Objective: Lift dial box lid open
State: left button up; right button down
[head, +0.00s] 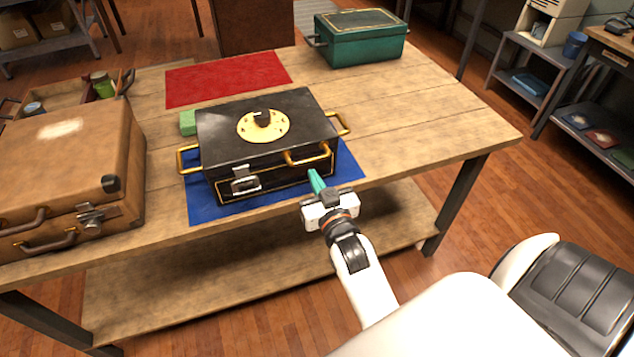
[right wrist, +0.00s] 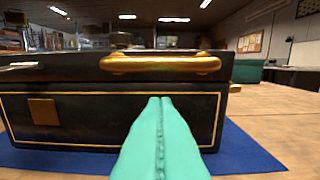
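The dial box (head: 275,165) is black with gold trim and stands on a blue mat (head: 205,209) on the wooden table. Its lid (head: 222,133) is down and carries a round gold dial (head: 263,126) with a black knob. A gold handle (head: 307,155) is on the front right of the box, and a silver latch (head: 244,184) is at the front left. My right gripper (head: 315,180) is just in front of the box, below the gold handle. In the right wrist view its teal fingers (right wrist: 160,135) are together with nothing between them, below the gold handle (right wrist: 160,63). My left gripper is not in view.
A brown suitcase (head: 62,165) stands at the left, close to the box. A small green block (head: 187,122) lies behind the box's left side. A red mat (head: 228,78) and a green metal box (head: 362,45) are farther back. The table's right side is clear.

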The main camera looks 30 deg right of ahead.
aim_at(310, 158)
jog(key=shift+x, duration=1.9)
jog(key=shift+s+p, duration=0.3)
jog(key=shift+s, duration=0.05)
jog(key=shift+r+p, duration=1.3)
jog(key=shift+p, duration=0.05)
notch_tip(310, 158, up, 3)
jog(key=p, duration=0.2)
jog(key=shift+f+p, duration=0.15)
jog(key=shift+p, duration=0.15)
